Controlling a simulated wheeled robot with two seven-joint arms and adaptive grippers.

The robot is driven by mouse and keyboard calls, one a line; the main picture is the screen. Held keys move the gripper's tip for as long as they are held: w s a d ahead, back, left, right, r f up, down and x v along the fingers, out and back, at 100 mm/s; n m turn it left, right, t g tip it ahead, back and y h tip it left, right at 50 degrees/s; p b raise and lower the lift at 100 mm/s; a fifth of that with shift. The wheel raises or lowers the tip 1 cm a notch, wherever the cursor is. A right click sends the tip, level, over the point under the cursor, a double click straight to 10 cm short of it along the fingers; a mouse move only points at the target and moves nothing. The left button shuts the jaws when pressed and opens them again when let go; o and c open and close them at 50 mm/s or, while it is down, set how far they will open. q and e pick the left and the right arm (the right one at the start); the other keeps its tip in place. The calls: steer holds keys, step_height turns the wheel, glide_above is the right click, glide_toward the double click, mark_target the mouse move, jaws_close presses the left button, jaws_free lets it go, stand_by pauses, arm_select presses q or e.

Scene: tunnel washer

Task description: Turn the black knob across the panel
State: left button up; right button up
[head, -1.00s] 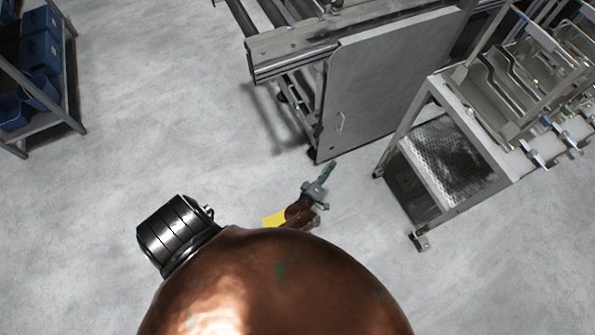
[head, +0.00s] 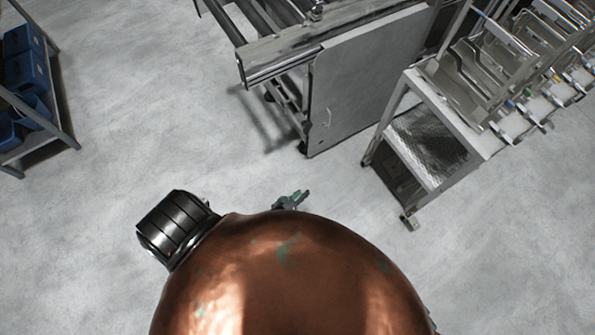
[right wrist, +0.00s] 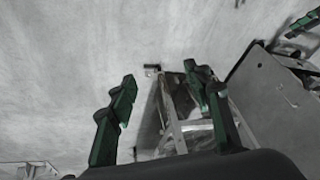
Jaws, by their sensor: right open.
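No black knob can be made out in either view. A large grey panel (head: 365,80) with a small handle stands at the end of the metal machine frame in the head view. It also shows at the right of the right wrist view (right wrist: 275,105). My left gripper (head: 292,200) is in front of the panel and apart from it, mostly hidden behind my own body; its jaw opening is unclear. Green finger parts also show at the top right of the right wrist view. My right gripper (right wrist: 160,75) is open, with nothing between its green fingers.
A metal cart (head: 445,110) with a shelf and several racks stands right of the panel. A shelf unit with blue bins (head: 25,65) is at the far left. The grey floor (head: 150,100) between them is clear.

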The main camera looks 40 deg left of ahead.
arm_select(q)
steer(key=shift+s+f+m+g, duration=0.15)
steer(key=shift+s+f, duration=0.05)
steer(key=shift+s, duration=0.25)
steer(key=shift+s+f+m+g, duration=0.15)
steer(key=shift+s, duration=0.25)
